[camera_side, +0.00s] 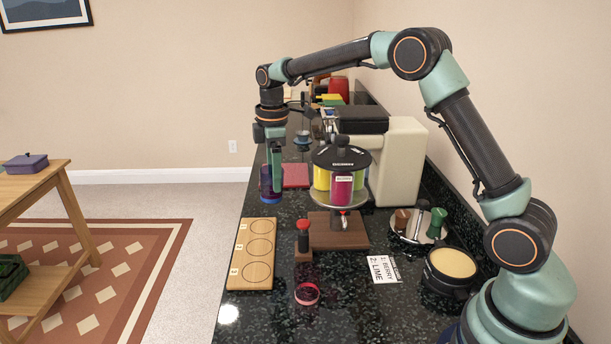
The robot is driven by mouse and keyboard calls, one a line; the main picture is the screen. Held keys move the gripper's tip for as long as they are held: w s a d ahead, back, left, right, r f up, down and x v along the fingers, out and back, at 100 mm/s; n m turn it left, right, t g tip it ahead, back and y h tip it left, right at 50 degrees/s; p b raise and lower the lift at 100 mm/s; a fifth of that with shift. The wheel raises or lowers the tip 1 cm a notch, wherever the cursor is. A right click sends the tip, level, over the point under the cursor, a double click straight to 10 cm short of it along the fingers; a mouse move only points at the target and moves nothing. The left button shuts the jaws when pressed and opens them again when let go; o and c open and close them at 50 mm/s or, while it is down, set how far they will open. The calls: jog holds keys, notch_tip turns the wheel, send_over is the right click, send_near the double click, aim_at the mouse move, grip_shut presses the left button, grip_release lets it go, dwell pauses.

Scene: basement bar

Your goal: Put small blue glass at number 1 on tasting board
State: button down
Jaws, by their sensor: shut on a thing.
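The small blue glass (265,186) is upright in my gripper (272,178), near the counter's left edge. My gripper points straight down and is shut on the glass; the fingers partly cover it. I cannot tell whether the glass's base touches the counter. The tasting board (237,279) is a light wooden board with three ringed spots in a row, lying nearer the camera than the glass. The rings look empty. Small numbers run along its left edge, too small to read surely.
A pink-red glass (307,293) stands right of the board's near end. A dispenser with coloured canisters (342,184) stands on a brown base (345,238). A card (383,269) reads berry and lime. A red mat (295,175) lies behind. The dark counter (262,312) ends close left of the board.

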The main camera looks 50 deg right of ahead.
jog(key=shift+w+d+f+n, duration=0.15)
jog(key=shift+w+f+n, duration=0.95)
jog(key=shift+f, duration=0.85)
jog(key=shift+w+d+f+n, duration=0.15)
jog(key=shift+w+f+n, duration=0.95)
jog(key=shift+f, duration=0.8)
jog(key=shift+w+d+f+n, duration=0.15)
jog(key=shift+w+f+n, duration=0.9)
jog(key=shift+f, duration=0.9)
jog(key=shift+c, duration=0.2)
grip_release()
jog(key=shift+f, duration=0.1)
